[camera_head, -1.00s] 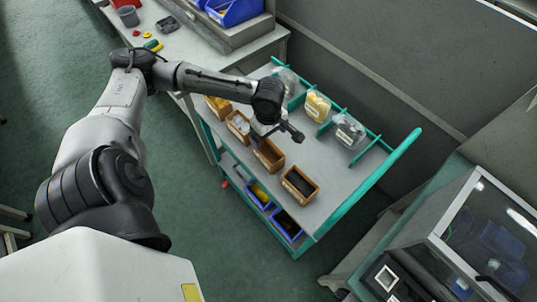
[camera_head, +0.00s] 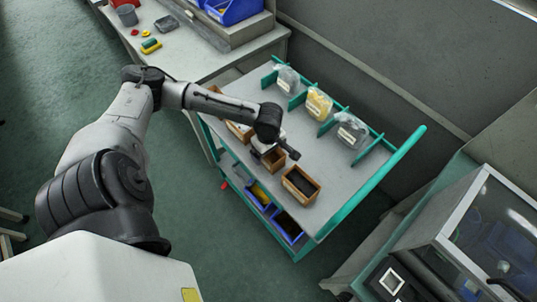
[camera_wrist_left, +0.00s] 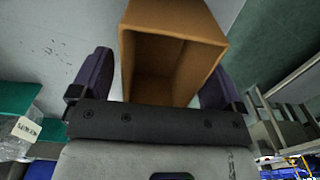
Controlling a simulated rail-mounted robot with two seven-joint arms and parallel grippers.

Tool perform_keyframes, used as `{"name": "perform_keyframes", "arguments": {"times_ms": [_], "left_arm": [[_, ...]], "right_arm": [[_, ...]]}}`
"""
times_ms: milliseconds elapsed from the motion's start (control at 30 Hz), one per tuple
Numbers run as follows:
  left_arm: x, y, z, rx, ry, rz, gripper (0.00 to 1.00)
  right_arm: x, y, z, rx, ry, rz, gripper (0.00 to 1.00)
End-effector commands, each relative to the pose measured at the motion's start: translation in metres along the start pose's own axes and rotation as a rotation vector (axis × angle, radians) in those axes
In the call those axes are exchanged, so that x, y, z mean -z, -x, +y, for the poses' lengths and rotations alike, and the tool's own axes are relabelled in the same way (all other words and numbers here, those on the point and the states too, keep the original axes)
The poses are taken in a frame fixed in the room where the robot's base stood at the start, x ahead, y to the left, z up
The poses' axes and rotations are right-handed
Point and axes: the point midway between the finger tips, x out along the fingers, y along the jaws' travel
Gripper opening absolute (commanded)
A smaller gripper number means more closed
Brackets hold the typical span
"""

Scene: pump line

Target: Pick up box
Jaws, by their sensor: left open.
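A small brown open-topped box (camera_head: 273,161) stands on the grey top of the cart (camera_head: 335,185), partly hidden by my left gripper (camera_head: 279,149). In the left wrist view, a brown box (camera_wrist_left: 170,50) with an empty-looking inside lies between the two dark fingers of my left gripper (camera_wrist_left: 158,88). The fingers are open, one on each side of it. I cannot tell whether they touch its walls. Another brown box (camera_head: 301,185) with dark contents stands nearer the cart's right end. A further brown box (camera_head: 238,131) is partly hidden behind my left arm.
Clear bags, one with yellow contents (camera_head: 318,104) and one with grey contents (camera_head: 352,131), stand between green dividers along the cart's back. Blue bins (camera_head: 287,227) sit on the lower shelf. A green rail (camera_head: 376,192) edges the right end. A glass-topped cabinet (camera_head: 490,235) stands at right.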

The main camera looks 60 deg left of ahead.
Motion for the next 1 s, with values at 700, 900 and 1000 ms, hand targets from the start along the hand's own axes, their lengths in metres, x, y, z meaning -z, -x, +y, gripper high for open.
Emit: {"name": "perform_keyframes", "arguments": {"times_ms": [700,900,1000], "left_arm": [[0.0002,-0.0117,0.0,-0.001,-0.001,0.001,0.57],[0.0002,-0.0116,0.0001,-0.001,-0.001,0.001,0.41],[0.0002,-0.0116,0.0001,-0.001,-0.001,0.001,0.41]], "right_arm": [[-0.001,-0.0031,0.0006,-0.002,0.003,0.0,0.43],[-0.0009,-0.0031,0.0005,-0.002,0.002,0.0,0.43],[-0.0009,-0.0031,0.0005,-0.002,0.002,0.0,0.43]]}}
